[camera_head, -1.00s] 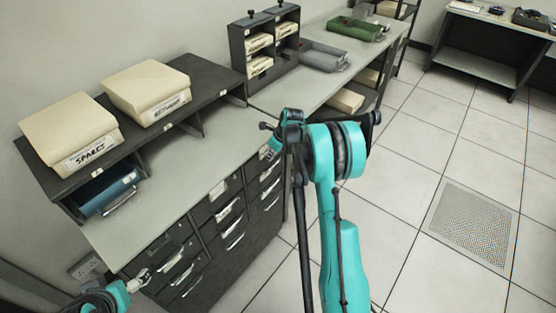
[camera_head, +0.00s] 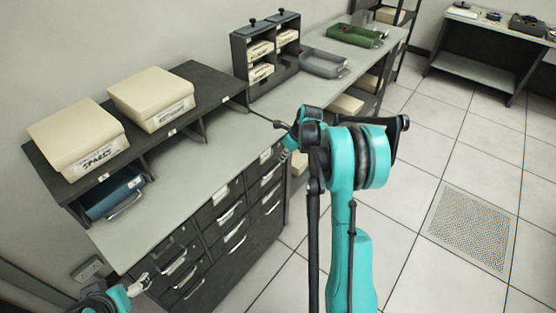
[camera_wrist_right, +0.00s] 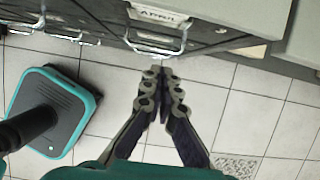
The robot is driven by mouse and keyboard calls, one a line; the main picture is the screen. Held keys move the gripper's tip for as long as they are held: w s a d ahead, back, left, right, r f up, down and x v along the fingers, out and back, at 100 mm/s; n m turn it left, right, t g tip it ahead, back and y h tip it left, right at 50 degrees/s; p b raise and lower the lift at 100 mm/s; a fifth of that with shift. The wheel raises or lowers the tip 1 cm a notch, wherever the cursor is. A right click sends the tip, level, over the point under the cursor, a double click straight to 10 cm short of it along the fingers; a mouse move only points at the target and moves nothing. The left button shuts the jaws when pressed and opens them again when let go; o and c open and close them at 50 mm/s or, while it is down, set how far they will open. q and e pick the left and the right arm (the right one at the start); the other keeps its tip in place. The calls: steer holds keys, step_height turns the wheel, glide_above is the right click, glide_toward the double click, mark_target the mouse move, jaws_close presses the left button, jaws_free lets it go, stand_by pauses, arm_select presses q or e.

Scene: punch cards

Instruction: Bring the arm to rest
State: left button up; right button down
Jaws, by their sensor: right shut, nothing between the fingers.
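My right arm (camera_head: 345,185) rises in the middle of the head view, in front of the drawer cabinet. Its gripper (camera_wrist_right: 160,75) shows clearly in the right wrist view, fingers together and empty. In that view it points toward a drawer handle and is over the floor; whether it touches the handle I cannot tell. In the head view the right gripper is mostly hidden behind the arm, near the cabinet's right edge. My left gripper (camera_head: 140,285) shows small at the lower left, beside the cabinet front; its jaws are too small to read.
The drawer cabinet (camera_head: 205,255) has several handled drawers; one label reads APRIL (camera_wrist_right: 158,15). Cream boxes (camera_head: 78,140) sit on a dark shelf (camera_head: 205,80). A grey tray (camera_head: 325,63) and green tray (camera_head: 355,35) lie on the counter. Tiled floor (camera_head: 420,180) is clear at right.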

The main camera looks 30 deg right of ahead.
steer(key=shift+p+v, duration=0.35)
steer(key=shift+v, duration=1.45)
steer(key=s+a+r+n+t+h, duration=0.1)
steer(key=s+a+r+n, duration=1.05)
steer(key=a+n, duration=0.25)
steer(key=s+a+n+t, duration=0.1)
steer(key=s+a+n, duration=0.3)
steer(key=s+n, duration=0.4)
steer(key=s+a+f+n+t, duration=0.1)
steer(key=s+a+n, duration=0.3)
steer(key=s+n, duration=0.4)
steer(key=shift+s+a+n+h, duration=0.25)
steer(key=shift+a+n+h, duration=0.15)
steer(key=shift+n, duration=0.3)
